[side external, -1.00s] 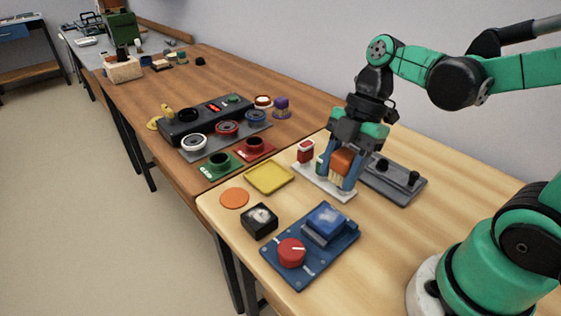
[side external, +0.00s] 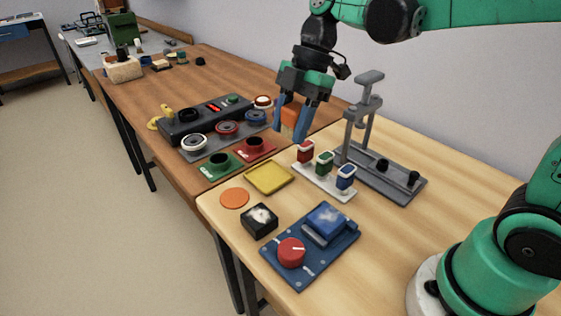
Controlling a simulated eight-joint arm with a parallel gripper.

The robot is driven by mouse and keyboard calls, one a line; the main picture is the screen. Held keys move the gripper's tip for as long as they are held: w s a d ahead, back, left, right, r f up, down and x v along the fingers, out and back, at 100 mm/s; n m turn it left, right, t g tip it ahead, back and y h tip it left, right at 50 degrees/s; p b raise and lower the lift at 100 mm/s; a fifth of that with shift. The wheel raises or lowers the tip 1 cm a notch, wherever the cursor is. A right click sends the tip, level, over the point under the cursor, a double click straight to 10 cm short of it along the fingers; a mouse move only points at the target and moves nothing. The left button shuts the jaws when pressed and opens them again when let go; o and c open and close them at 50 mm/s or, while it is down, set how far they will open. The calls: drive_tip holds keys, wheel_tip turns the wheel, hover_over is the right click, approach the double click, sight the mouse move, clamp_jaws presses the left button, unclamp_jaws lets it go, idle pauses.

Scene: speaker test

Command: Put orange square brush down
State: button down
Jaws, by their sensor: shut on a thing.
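My gripper (side external: 289,127) is shut on the orange square brush (side external: 291,116), with one blue finger on each side of it. The brush has an orange top and a paler lower part. It hangs in the air, in the picture above and left of the white rack (side external: 328,186). The rack holds a red block (side external: 305,151), a green block (side external: 325,163) and a blue block (side external: 346,177). The brush's underside is partly hidden by the fingers.
A yellow square tray (side external: 268,178) and an orange disc (side external: 234,198) lie on the light table. A grey stand (side external: 370,110) rises behind the rack. A black box (side external: 259,221) and a blue panel with a red knob (side external: 291,252) are in front. A black console (side external: 205,122) is on the brown table.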

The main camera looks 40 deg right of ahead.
wheel_tip(320, 180, up, 4)
hover_over(226, 202)
drive_tip(key=d, duration=0.2)
drive_tip(key=f, duration=2)
drive_tip(key=shift+a+f, duration=0.15)
drive_tip(key=shift+a, duration=0.2)
